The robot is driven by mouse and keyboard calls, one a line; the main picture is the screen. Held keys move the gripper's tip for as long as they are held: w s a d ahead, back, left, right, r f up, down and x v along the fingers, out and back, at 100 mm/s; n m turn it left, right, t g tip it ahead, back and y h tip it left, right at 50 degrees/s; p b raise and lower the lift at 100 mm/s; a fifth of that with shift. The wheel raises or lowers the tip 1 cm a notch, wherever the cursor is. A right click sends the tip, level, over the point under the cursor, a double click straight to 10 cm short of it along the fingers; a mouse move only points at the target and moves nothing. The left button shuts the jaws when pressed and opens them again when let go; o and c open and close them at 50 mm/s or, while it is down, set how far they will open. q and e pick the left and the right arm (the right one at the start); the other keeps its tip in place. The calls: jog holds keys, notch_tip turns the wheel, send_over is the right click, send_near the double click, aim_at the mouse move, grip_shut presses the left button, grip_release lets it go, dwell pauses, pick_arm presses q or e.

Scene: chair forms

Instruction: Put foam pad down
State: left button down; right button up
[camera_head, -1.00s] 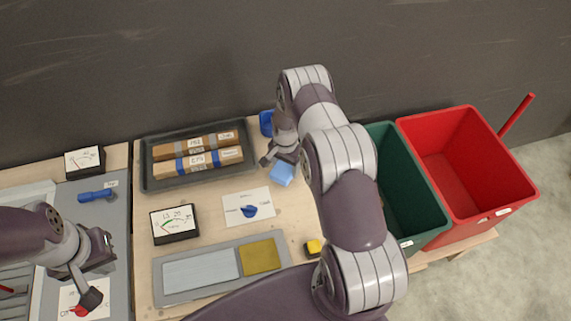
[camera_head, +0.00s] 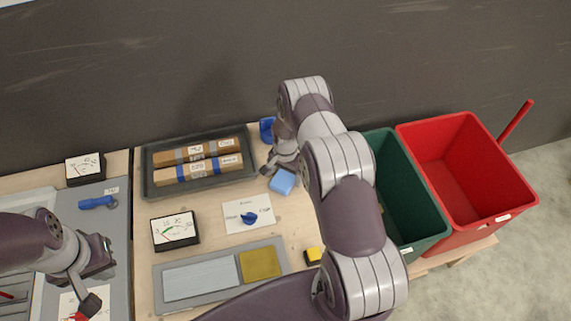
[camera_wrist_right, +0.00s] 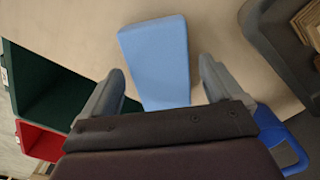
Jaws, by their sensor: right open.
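The foam pad, taken to be the light blue block (camera_head: 283,182), lies on the wooden table below my right gripper (camera_head: 276,168). In the right wrist view the pad (camera_wrist_right: 156,58) shows ahead of and between the two fingers. My right gripper (camera_wrist_right: 160,78) is open, with a gap on each side of the pad. My left gripper (camera_head: 98,272) hangs over the grey panel at the left, its two fingers apart and nothing seen between them.
A dark tray (camera_head: 150,183) with wrapped bars stands at the back. A card with a blue knob (camera_head: 249,218), a meter (camera_head: 175,231) and a grey tray (camera_head: 235,290) lie nearby. Green (camera_head: 415,205) and red (camera_head: 465,175) bins stand at the right.

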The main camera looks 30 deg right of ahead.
aim_at(286, 176)
notch_tip(286, 176, up, 11)
jog(key=b, duration=0.4)
jog(key=s+a+r+n, duration=0.7)
jog(key=s+a+r, duration=0.1)
jog(key=r, duration=0.2)
jog(key=s+a+r+n, duration=0.2)
jog(key=s, duration=0.4)
jog(key=s+a+r+n+t, duration=0.1)
jog(key=s+n, duration=0.2)
jog(key=s, duration=0.2)
jog(key=shift+s+a+r, duration=0.35)
jog(key=shift+r, duration=0.05)
